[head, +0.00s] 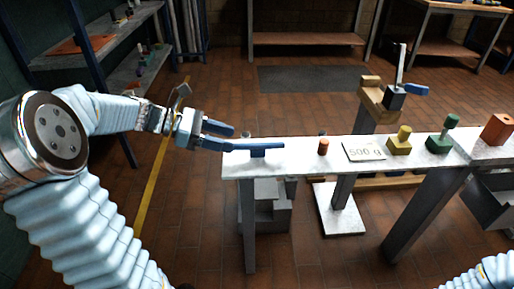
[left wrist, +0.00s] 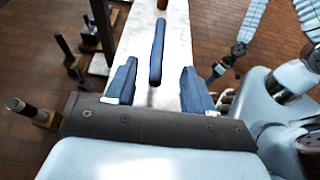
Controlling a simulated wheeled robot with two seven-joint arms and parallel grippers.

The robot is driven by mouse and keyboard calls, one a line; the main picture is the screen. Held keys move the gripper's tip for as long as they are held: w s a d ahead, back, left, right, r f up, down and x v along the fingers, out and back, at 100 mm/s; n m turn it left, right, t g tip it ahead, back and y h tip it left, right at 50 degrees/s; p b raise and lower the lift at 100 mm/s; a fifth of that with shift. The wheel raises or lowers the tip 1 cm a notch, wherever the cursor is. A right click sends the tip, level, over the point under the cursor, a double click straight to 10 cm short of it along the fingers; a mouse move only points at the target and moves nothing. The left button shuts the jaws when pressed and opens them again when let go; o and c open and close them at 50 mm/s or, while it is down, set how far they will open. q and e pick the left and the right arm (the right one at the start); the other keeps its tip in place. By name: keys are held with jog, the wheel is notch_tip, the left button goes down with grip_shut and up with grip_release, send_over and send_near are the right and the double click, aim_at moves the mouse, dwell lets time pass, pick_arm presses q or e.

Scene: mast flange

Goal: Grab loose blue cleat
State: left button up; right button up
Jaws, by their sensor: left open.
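The blue cleat (head: 258,149), a long bar on a short base, sits on the left end of the white bench top. My left gripper (head: 222,136) is open and empty just left of the cleat, its blue fingers pointing toward it. In the left wrist view the cleat (left wrist: 157,52) lies lengthwise ahead, in line with the gap between the open fingers (left wrist: 158,88), apart from both. My right arm shows at the lower right of the head view without its gripper. In the left wrist view a small blue-tipped end (left wrist: 217,73) looks like my right gripper, its jaws unclear.
Along the white bench (head: 305,159) stand an orange-brown cylinder (head: 323,147), a "500 g" plate (head: 364,152), a yellow block (head: 399,141), a green block (head: 444,136) and an orange block (head: 497,130). Behind it, a wooden post (head: 376,105) bears a blue-handled lever (head: 415,90).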

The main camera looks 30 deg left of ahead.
aim_at(242, 144)
pick_arm(q)
jog(key=x, duration=0.6)
jog(key=shift+w+d+f+b, duration=0.2)
jog(key=shift+f+b, duration=0.1)
jog(key=shift+f, duration=0.15)
jog(key=shift+a, duration=0.1)
grip_shut()
